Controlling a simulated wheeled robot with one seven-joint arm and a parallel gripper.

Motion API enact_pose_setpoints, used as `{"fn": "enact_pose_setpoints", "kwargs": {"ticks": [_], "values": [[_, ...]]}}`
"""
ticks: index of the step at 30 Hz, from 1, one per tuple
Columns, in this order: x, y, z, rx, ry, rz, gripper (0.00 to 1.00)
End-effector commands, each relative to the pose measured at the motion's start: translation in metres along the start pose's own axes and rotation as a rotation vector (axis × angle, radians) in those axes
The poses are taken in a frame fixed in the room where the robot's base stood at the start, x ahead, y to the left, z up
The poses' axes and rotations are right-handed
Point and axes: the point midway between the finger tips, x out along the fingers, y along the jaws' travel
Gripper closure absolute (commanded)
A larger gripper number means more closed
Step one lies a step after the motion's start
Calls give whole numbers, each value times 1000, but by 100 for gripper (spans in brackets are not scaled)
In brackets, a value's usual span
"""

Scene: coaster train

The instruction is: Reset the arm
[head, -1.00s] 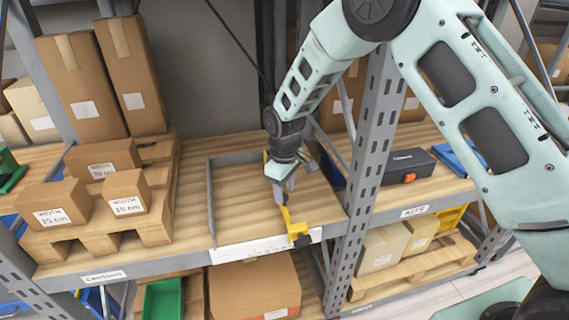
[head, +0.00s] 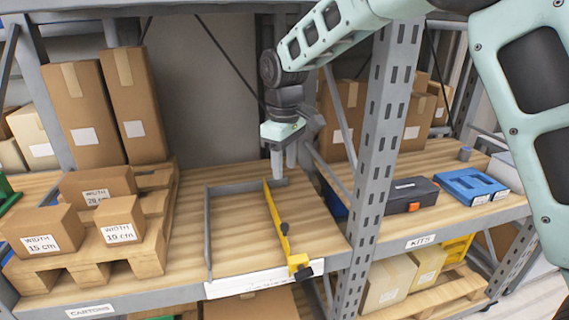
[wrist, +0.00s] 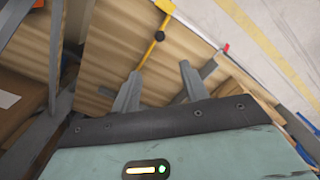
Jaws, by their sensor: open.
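My gripper (head: 284,160) hangs pointing down above the back part of the wooden shelf, near the rear of the yellow bar (head: 279,220). It is open and empty, and its two fingers also show in the wrist view (wrist: 160,88). The yellow bar runs front to back on the shelf, with a yellow and black end at the front edge. In the wrist view the yellow bar (wrist: 152,48) lies beyond the fingers, apart from them. A grey rail (head: 208,235) lies to the left of the bar.
Cartons marked with widths, such as a 10 cm carton (head: 119,220), stand on a pallet (head: 150,250) at left. A grey rack upright (head: 375,150) stands right of my gripper. A dark toolbox (head: 408,195) and blue tray (head: 470,186) lie beyond it. The shelf between the rails is bare.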

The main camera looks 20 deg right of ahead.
Motion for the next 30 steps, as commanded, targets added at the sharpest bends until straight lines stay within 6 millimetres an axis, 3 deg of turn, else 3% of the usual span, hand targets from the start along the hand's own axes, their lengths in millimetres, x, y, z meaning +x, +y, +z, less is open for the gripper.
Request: {"fn": "enact_pose_setpoints", "kwargs": {"ticks": [8,11,14,17,21,25,30], "values": [[0,0,0,0,0,0,55],[-4,-20,7,2,7,-12,55],[-9,-62,25,8,22,-34,55],[-12,-117,58,20,36,-57,55],[-6,-184,118,48,42,-70,55],[6,-223,174,74,39,-62,55],[19,-244,220,103,36,-45,55]]}}
